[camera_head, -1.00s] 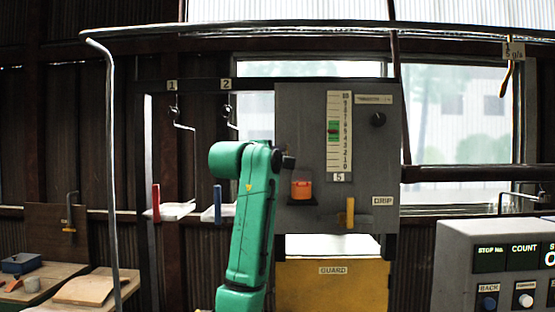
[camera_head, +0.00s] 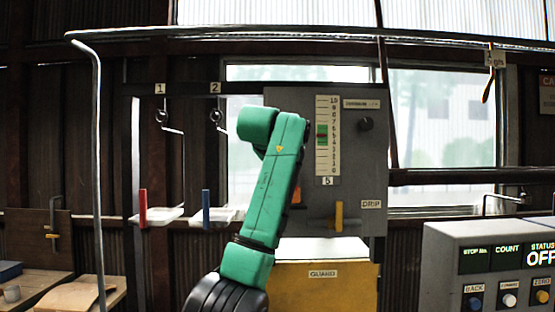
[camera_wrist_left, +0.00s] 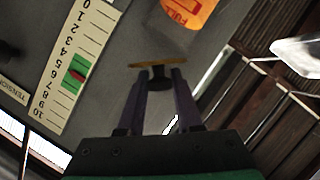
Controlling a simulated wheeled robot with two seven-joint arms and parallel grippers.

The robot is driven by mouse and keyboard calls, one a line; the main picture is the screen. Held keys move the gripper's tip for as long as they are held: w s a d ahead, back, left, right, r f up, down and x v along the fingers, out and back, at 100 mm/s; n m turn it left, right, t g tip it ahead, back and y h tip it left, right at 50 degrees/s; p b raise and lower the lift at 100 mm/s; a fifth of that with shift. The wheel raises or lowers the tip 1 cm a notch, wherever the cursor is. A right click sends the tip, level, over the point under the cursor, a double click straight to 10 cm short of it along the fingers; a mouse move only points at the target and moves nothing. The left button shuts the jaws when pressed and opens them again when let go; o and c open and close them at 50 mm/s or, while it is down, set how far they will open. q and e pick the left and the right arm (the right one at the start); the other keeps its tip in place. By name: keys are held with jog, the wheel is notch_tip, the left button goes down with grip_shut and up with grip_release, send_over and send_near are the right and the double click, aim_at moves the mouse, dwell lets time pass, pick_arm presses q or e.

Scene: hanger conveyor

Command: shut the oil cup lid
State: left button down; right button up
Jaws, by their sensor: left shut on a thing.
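The oil cup is orange with a "FULL" label. It shows at the top of the left wrist view (camera_wrist_left: 187,10), and only a sliver (camera_head: 297,194) shows past my left arm in the head view. A thin yellowish lid (camera_wrist_left: 160,65), seen nearly edge-on, has a dark knob (camera_wrist_left: 160,78) and stands apart from the visible part of the cup. My left gripper (camera_wrist_left: 159,85) is shut on this knob, one finger on each side. In the head view my green arm hides the gripper and the lid. My right gripper is not in view.
The grey panel (camera_head: 348,150) carries a tension scale (camera_head: 327,135), a black knob (camera_head: 366,124) and a yellow drip lever (camera_head: 339,216). A yellow guard (camera_head: 330,290) is below. A control box (camera_head: 490,270) stands at the right, with red and blue handles (camera_head: 143,207) at the left.

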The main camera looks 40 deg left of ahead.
pick_arm(q)
jog(key=m, duration=0.1)
jog(key=d+m+g+y, duration=0.1)
jog(key=shift+w+f+m, duration=0.3)
jog(key=shift+w+f, duration=0.1)
jog(key=shift+w+d+f+m+g+y, duration=0.15)
jog(key=shift+d+f+m+g+y, duration=0.15)
jog(key=shift+m, duration=0.35)
jog(key=shift+w+d+f+m+g+y, duration=0.2)
jog(key=shift+m+g+y, duration=0.2)
jog(key=shift+m, duration=0.25)
jog(key=c, duration=0.6)
grip_release()
jog(key=shift+s, duration=0.1)
